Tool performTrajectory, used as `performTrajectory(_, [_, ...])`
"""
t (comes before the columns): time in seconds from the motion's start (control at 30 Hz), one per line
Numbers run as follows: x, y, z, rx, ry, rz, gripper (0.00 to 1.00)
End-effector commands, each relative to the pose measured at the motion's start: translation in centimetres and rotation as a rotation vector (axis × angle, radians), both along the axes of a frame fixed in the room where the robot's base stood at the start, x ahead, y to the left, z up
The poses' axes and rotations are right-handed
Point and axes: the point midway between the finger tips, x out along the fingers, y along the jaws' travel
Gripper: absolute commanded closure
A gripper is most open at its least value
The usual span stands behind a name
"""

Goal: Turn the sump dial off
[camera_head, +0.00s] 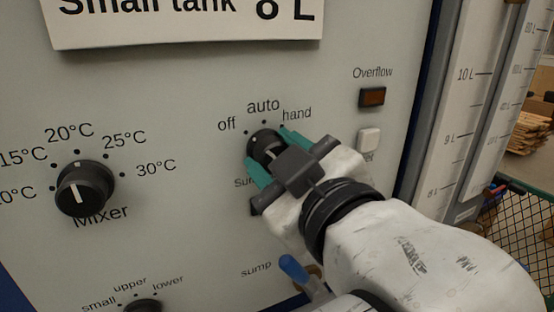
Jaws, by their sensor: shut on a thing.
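The sump dial (256,138) is a black knob on the grey panel, with "off", "auto" and "hand" printed in an arc above it. Its own label below is mostly hidden, with only "Su" showing. My gripper (267,147) is shut on the knob, one teal finger at its upper right and one at its lower left. A short white mark shows on the knob's upper left and a white line nearer the fingers. The fingers hide part of the knob, and I cannot tell its exact setting.
The Mixer dial (85,188) is to the left, and another black knob (143,306) is at the bottom edge. A blue-handled valve (294,268) sits just below my gripper.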

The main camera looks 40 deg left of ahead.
Motion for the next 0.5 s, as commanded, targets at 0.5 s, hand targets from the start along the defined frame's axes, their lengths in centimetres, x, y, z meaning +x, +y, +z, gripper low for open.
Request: performTrajectory(0.5, [-0.07, 0.0, 0.04, -0.005, -0.016, 0.001, 0.54])
